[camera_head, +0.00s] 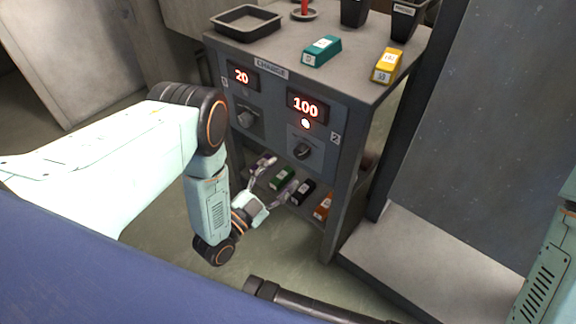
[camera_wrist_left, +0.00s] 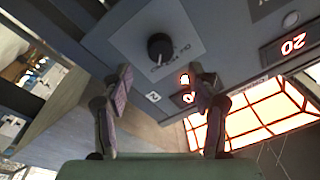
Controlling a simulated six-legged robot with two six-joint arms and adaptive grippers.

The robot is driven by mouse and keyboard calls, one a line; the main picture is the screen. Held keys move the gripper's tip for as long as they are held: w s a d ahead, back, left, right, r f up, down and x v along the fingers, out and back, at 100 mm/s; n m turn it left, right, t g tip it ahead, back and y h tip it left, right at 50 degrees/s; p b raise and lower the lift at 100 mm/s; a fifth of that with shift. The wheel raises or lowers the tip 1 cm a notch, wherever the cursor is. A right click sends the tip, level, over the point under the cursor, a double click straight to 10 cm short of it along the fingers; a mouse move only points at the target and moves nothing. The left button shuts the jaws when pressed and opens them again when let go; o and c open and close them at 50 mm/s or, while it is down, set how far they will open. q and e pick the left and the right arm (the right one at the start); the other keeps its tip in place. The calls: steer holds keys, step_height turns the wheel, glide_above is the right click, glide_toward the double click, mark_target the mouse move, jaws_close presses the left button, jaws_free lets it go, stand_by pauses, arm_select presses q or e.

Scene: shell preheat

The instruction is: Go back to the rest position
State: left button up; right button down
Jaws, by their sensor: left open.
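My left gripper (camera_head: 273,180) is open and empty in the head view, low in front of the grey control cabinet (camera_head: 345,185), below its two knobs. In the left wrist view my open left gripper (camera_wrist_left: 162,85) has its fingers apart, with a black knob (camera_wrist_left: 160,47) on the panel seen beyond them. Nothing is between the fingers. One finger partly covers a lit display (camera_wrist_left: 187,96). My right gripper is out of view; only part of my right arm shows at the right edge of the head view.
The cabinet has a left knob (camera_head: 248,117) under a display reading 20 (camera_head: 242,77) and a right knob (camera_head: 303,151) under one reading 100 (camera_head: 307,106). A black tray (camera_head: 246,36), a teal block (camera_head: 322,51) and a yellow block (camera_head: 387,66) sit on top. Several blocks lie on the lower shelf.

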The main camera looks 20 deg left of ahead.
arm_select(q)
steer(key=shift+s+a, duration=0.15)
steer(key=shift+s, duration=0.25)
steer(key=s+a+f+n+g+y+p, duration=0.15)
steer(key=s+f+n+g+y, duration=0.5)
steer(key=s+f+g, duration=0.75)
steer(key=s+a+r+n+g+p, duration=0.1)
steer(key=s+r+n+g, duration=0.15)
steer(key=s, duration=0.55)
steer(key=s+a+r+n+g+p, duration=0.15)
steer(key=s+r, duration=0.25)
steer(key=s, duration=0.4)
step_height(320, 180, up, 7)
steer(key=p, duration=0.1)
steer(key=shift+s+r+n, duration=0.2)
steer(key=shift+s+n, duration=0.2)
steer(key=shift+n, duration=0.05)
